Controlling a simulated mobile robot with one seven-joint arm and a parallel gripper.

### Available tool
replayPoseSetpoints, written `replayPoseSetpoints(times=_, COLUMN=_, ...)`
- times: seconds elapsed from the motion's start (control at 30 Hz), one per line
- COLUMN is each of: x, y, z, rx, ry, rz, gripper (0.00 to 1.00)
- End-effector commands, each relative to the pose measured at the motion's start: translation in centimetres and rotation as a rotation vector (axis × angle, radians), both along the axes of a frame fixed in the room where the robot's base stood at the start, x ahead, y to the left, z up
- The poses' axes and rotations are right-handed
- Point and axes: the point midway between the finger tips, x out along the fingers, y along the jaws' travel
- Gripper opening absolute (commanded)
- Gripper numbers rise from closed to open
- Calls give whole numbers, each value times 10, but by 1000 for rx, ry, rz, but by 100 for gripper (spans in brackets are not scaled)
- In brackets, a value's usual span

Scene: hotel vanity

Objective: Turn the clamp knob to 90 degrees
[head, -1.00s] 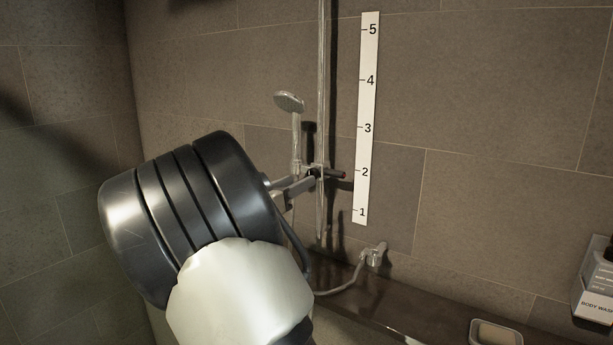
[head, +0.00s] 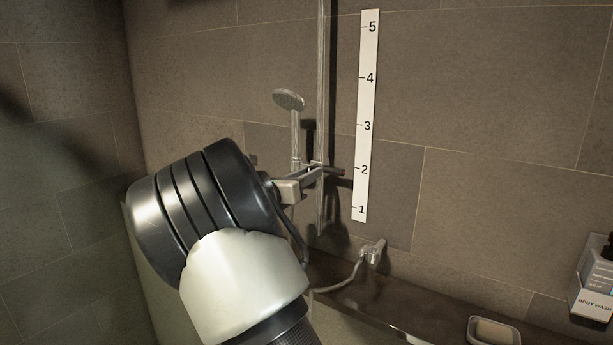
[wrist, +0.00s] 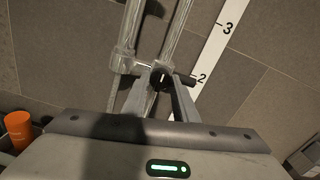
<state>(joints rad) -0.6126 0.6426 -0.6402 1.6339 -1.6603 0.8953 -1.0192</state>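The clamp knob (wrist: 159,80) is a small dark piece on the slider of the vertical shower rail (head: 320,90), level with the 2 of the white scale (head: 366,110). My gripper (head: 314,172) reaches it from the left in the head view. In the wrist view my gripper (wrist: 160,76) has a finger on either side of the knob, with no clear gap left. The fingers hide much of the knob, so its angle is hard to read. A dark bar (head: 336,172) sticks out right of the rail toward the scale.
The hand shower (head: 289,101) hangs left of the rail. A tap (head: 374,251) with a hose is below, above a dark ledge (head: 365,291). A soap dish (head: 494,331) and a body wash bottle (head: 592,300) are at right. An orange cup (wrist: 18,130) shows in the wrist view.

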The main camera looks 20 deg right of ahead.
Motion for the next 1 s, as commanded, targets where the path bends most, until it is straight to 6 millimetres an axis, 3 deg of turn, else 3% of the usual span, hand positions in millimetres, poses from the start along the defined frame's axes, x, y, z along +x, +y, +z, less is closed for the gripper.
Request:
replayPoseSetpoints(times=0.37, x=0, y=0, z=-4, rx=53, ry=-66, rz=0, gripper=4)
replayPoseSetpoints(times=1.0, x=0, y=0, z=-8, rx=397, ry=-509, rz=0, gripper=4)
